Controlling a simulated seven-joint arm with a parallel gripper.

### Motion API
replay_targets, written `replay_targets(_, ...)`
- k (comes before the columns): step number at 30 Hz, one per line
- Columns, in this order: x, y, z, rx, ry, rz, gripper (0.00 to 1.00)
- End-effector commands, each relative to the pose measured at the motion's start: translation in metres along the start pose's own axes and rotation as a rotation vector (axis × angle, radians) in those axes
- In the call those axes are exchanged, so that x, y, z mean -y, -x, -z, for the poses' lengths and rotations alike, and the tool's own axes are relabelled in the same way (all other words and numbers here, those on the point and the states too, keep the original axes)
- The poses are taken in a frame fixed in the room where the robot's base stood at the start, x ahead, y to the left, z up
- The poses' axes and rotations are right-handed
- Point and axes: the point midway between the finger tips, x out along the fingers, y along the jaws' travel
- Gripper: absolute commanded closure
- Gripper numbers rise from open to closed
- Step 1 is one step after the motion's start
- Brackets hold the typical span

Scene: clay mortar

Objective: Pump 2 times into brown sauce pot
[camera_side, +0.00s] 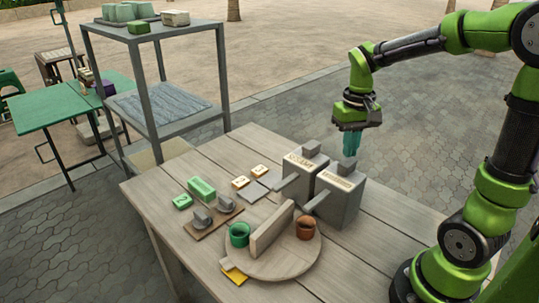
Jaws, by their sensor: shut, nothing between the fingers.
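Two grey box-shaped pump dispensers stand side by side on the wooden table. The left dispenser (301,182) and the right dispenser (340,203) each have a block-like pump head on top, a label and a spout pointing to the lower left. The labels are too small to read. A brown pot (305,229) stands on a round wooden board (283,266), below the right dispenser's spout tip in the picture. My gripper (351,156) points down with shut, empty teal fingers right at the right pump head (347,166). I cannot tell whether they touch it.
A green pot (239,234) is on the round board, parted from the brown pot by an upright wooden divider (271,231). Green blocks (201,188), small tiles (240,182), grey cups (202,219) and a yellow piece (234,275) lie left. A grey shelf (157,75) stands behind.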

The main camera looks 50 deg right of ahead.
Motion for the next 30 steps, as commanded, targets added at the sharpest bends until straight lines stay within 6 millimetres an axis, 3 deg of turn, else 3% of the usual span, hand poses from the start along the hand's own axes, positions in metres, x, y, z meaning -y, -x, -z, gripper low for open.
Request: replay_targets(30,0.0,-0.019,0.0,0.002,0.0,0.0,1.0)
